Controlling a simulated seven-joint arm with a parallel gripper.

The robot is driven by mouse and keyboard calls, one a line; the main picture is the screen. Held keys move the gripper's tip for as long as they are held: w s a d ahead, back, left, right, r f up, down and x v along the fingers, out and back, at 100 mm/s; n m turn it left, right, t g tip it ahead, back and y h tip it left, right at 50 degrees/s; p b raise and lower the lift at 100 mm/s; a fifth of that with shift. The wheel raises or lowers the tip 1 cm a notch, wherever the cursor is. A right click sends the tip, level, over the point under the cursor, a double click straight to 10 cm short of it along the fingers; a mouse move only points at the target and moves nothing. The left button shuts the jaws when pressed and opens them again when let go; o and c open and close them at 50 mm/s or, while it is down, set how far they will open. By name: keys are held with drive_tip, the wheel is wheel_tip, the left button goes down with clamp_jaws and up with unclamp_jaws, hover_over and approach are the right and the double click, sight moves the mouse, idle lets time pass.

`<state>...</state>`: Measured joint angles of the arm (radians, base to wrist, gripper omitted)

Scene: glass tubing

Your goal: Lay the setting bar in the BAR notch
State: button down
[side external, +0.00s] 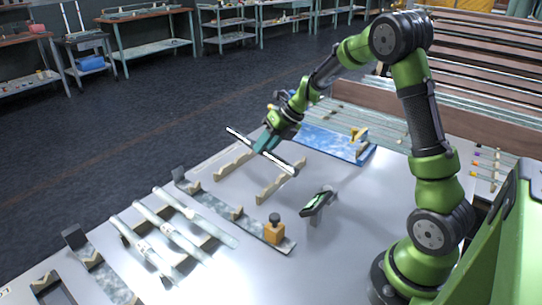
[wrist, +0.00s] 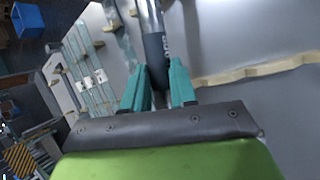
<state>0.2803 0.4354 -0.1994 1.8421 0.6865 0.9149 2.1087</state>
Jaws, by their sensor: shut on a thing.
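My gripper (side external: 266,141) is shut on the setting bar (side external: 238,135) and holds it above the table. The bar is long and thin, pale at its ends and dark in the middle, and slants down to the right in the side view. In the wrist view, the teal fingertips (wrist: 159,88) close around the bar's dark sleeve (wrist: 156,50), which carries small lettering. Two pale notched wooden strips (side external: 280,182) stand on the table below the bar; one notched strip (wrist: 255,72) also shows right of the fingers in the wrist view. I cannot read which notch is marked BAR.
Several glass tubes (side external: 170,230) lie across supports at front left. An orange block with a black knob (side external: 274,234) and a dark device on a stand (side external: 317,202) are nearer my base. A blue panel (side external: 320,142) lies behind the bar. Bare table (side external: 345,235) lies right of the block.

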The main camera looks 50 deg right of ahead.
drive_tip(key=s+d+f+n+y, duration=0.1)
drive_tip(key=s+d+f+n, duration=0.1)
drive_tip(key=s+d, duration=0.75)
drive_tip(key=shift+n+g, duration=0.3)
drive_tip(key=shift+g, duration=0.1)
drive_tip(key=shift+w+d+f, duration=0.8)
drive_tip(key=shift+w+d, duration=0.1)
drive_tip(key=shift+w, duration=1.2)
drive_tip(key=shift+w+d+f, duration=0.85)
drive_tip(key=shift+w+d, duration=0.1)
drive_tip(key=shift+w, duration=1.1)
drive_tip(key=shift+w+d+f, duration=0.8)
drive_tip(key=shift+w+d, duration=0.1)
drive_tip(key=shift+w, duration=1.2)
drive_tip(key=shift+f, duration=0.1)
drive_tip(key=shift+f, duration=0.4)
drive_tip(key=shift+f, duration=0.1)
